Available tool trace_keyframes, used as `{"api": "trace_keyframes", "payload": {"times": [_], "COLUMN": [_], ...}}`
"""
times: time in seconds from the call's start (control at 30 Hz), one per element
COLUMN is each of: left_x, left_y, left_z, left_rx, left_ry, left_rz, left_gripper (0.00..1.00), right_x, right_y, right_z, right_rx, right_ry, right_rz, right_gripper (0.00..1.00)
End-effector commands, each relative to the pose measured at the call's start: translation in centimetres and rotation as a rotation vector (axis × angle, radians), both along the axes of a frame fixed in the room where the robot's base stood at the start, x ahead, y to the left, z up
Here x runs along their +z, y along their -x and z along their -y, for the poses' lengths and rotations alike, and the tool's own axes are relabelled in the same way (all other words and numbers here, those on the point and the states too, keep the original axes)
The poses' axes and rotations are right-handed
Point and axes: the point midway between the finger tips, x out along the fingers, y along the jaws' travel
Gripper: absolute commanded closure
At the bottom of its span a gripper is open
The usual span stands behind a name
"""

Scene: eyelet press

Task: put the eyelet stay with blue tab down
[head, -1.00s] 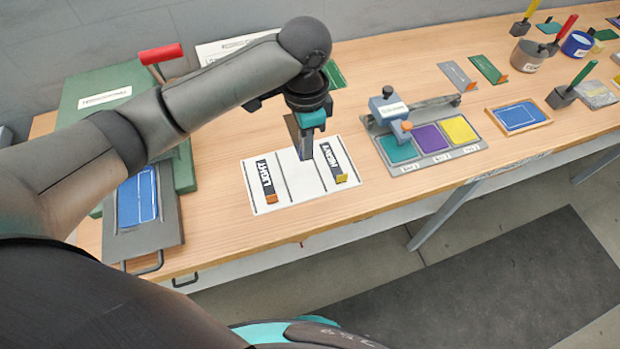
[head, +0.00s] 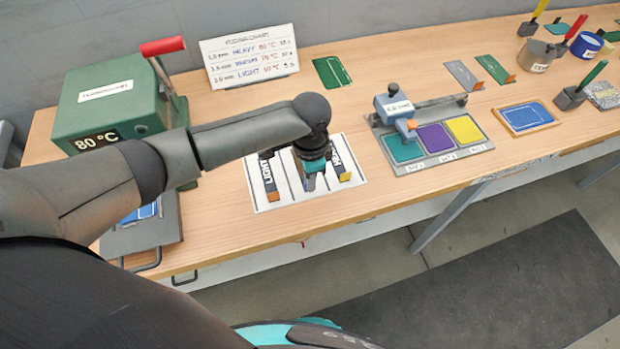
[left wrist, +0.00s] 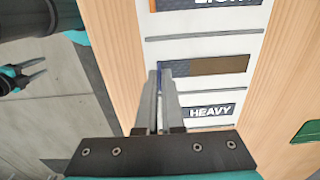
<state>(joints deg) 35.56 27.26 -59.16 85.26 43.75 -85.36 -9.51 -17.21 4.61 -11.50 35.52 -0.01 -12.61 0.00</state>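The eyelet stay with blue tab shows in the left wrist view as a dark brownish strip (left wrist: 207,66) with its blue tab between my fingertips. It lies over the white board (left wrist: 190,20), between the LIGHT strip and the HEAVY strip (left wrist: 210,111). I cannot tell whether it touches the board. My left gripper (left wrist: 159,78) is shut on the tab. In the head view my left gripper (head: 311,186) is low over the board's middle and hides most of the stay. My right gripper (left wrist: 38,70) hangs over the floor, empty, with fingers apart.
The LIGHT strip (head: 270,180) with an orange tab and the HEAVY strip (head: 341,160) with a yellow tab lie on either side. A press-like tool (head: 397,108) with coloured pads stands right of the board. A green heater (head: 115,100) reading 80 °C stands left.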

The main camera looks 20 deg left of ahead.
Motion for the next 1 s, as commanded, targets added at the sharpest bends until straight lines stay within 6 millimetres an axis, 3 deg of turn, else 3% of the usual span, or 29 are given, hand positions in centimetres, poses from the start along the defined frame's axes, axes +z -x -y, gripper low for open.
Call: {"api": "trace_keyframes", "payload": {"times": [0.2, 0.5, 0.8, 1.0], "left_x": [-0.3, -0.2, 0.2, 3.3], "left_y": [0.0, 0.0, 0.0, -0.1], "left_z": [0.0, 0.0, 0.0, 0.1], "left_rx": [0.000, 0.000, 0.000, 0.000], "left_ry": [0.001, 0.000, 0.001, 0.003], "left_rz": [-0.001, 0.000, 0.001, 0.004], "left_gripper": [1.00, 0.65, 0.65, 0.65], "right_x": [-0.1, 0.0, 0.0, 0.7], "right_y": [0.0, 0.0, 0.0, 0.0], "right_z": [0.0, 0.1, 0.1, 0.1], "right_rx": [-0.001, -0.002, -0.002, -0.002], "right_ry": [0.001, 0.001, 0.001, 0.001], "right_rz": [0.000, 0.000, 0.000, 0.000], "right_gripper": [0.50, 0.50, 0.50, 0.50]}}
